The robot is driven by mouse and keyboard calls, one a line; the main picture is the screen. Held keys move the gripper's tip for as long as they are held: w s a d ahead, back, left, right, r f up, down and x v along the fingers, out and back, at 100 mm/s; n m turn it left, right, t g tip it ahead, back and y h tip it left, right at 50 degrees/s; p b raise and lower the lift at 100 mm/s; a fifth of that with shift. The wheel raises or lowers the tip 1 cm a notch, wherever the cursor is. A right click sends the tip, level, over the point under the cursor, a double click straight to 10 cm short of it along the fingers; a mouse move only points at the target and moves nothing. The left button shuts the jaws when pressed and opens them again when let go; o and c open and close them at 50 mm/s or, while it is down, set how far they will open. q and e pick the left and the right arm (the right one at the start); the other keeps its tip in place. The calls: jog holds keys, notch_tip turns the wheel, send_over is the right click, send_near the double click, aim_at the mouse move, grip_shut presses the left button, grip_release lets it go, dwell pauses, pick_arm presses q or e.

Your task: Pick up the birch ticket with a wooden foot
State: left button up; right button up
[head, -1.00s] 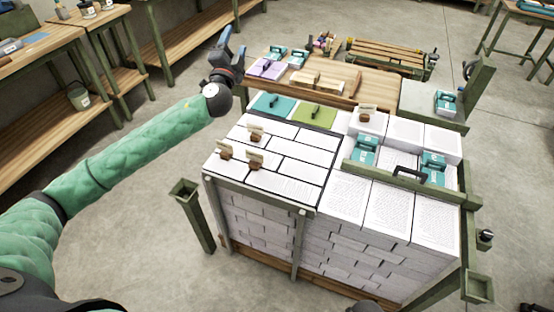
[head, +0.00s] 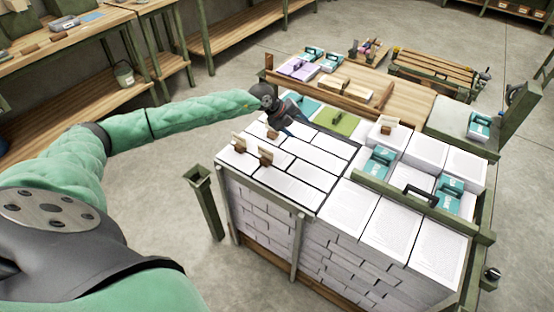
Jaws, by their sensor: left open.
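Several small birch tickets in wooden feet stand on the white paper stacks. One ticket (head: 240,139) is at the left edge of the stack, and a second ticket (head: 265,156) is just to its right and nearer. A third ticket (head: 272,132) stands farther back, partly hidden by my left gripper. Another ticket (head: 386,125) stands on a raised stack at the right. My left gripper (head: 290,129) points down over the stack, just right of the third ticket. It is open; whether its fingers touch the ticket I cannot tell. My right gripper is out of view.
Teal (head: 306,105) and green (head: 338,122) folders lie behind the gripper. Teal boxes (head: 379,163) and a green rail (head: 400,199) are at the right. A wooden bench (head: 410,100) stands behind. A green post (head: 206,205) stands left of the stack.

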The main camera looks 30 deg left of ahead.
pick_arm(q)
jog(key=s+a+f+n+g+y, duration=0.2)
jog(key=a+f+y, duration=0.1)
jog(key=a+f, duration=0.1)
jog(key=n+g+y, duration=0.3)
jog(key=n, duration=0.1)
send_over(266, 157)
jog(key=shift+w+f, duration=0.3)
jog(key=shift+f, duration=0.2)
jog(key=shift+s+a+n+g, duration=0.15)
jog(key=shift+s+n+g, duration=0.05)
jog(key=shift+n+g, duration=0.1)
jog(key=shift+f+n, duration=0.1)
jog(key=shift+n, duration=0.2)
jog(key=shift+f+p, duration=0.5)
jog(key=shift+f, duration=0.7)
notch_tip(266, 157, down, 4)
jog(key=p, duration=0.2)
jog(key=shift+r+p, duration=0.1)
jog(key=shift+p, duration=0.2)
jog(key=shift+a+f, duration=0.1)
jog(key=shift+f, duration=0.65)
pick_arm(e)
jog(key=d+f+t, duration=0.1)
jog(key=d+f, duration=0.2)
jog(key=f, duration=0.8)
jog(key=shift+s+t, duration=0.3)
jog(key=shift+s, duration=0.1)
